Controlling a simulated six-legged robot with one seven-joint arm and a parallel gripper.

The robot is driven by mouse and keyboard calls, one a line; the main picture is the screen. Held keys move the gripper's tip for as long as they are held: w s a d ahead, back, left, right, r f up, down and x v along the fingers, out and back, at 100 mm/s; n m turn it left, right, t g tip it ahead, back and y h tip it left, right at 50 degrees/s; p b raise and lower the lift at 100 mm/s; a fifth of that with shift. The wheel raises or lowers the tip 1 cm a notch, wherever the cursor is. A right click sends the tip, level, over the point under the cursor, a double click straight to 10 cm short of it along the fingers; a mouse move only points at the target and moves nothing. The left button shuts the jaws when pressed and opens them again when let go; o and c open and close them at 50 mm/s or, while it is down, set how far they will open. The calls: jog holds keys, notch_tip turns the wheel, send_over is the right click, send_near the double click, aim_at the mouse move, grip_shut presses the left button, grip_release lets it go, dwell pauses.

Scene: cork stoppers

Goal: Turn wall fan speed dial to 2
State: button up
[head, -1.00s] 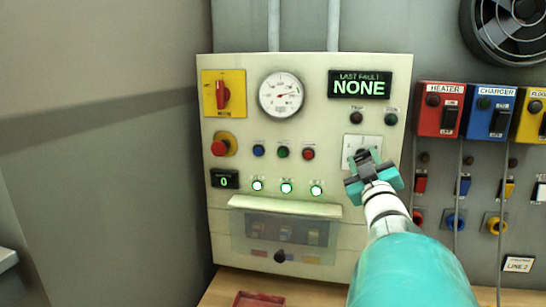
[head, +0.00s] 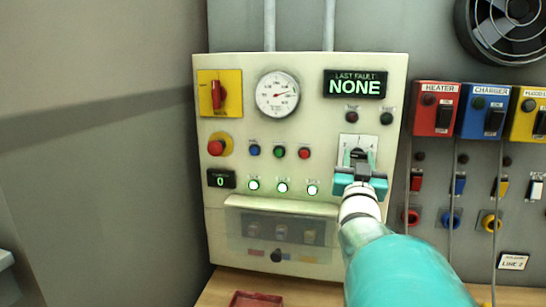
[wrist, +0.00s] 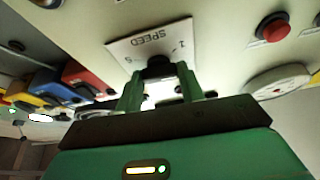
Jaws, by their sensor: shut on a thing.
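The speed dial (wrist: 158,66) is a dark knob on a pale square plate (head: 352,141) at the right of the cream control panel. The plate's word SPEED reads upside down in the wrist view (wrist: 150,40). My gripper (head: 358,161) reaches the dial from below and is shut on it. In the wrist view its two green fingers (wrist: 158,78) stand on either side of the knob. The fingers hide part of the dial, so I cannot tell which number it points to. The wall fan (head: 500,30) is at the upper right in the head view.
The cream panel (head: 230,120) also carries a red rotary switch (head: 217,95), a round gauge (head: 278,94), a red mushroom button (head: 217,147) and several small buttons. Red, blue and yellow switch boxes (head: 486,110) hang to the right. A red tray (head: 257,299) lies below.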

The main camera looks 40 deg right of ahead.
jog(key=m+g+h, duration=0.1)
jog(key=m, duration=0.2)
jog(key=m+g, duration=0.2)
jog(key=m, duration=0.2)
jog(key=shift+w+a+r+h, duration=0.1)
jog(key=shift+h, duration=0.3)
jog(key=shift+m, duration=0.4)
jog(key=shift+g, duration=0.4)
jog(key=o, duration=1)
jog(key=v, duration=1.3)
jog(key=shift+s+a+f, duration=0.2)
jog(key=shift+a+f, duration=0.05)
jog(key=shift+a, duration=0.05)
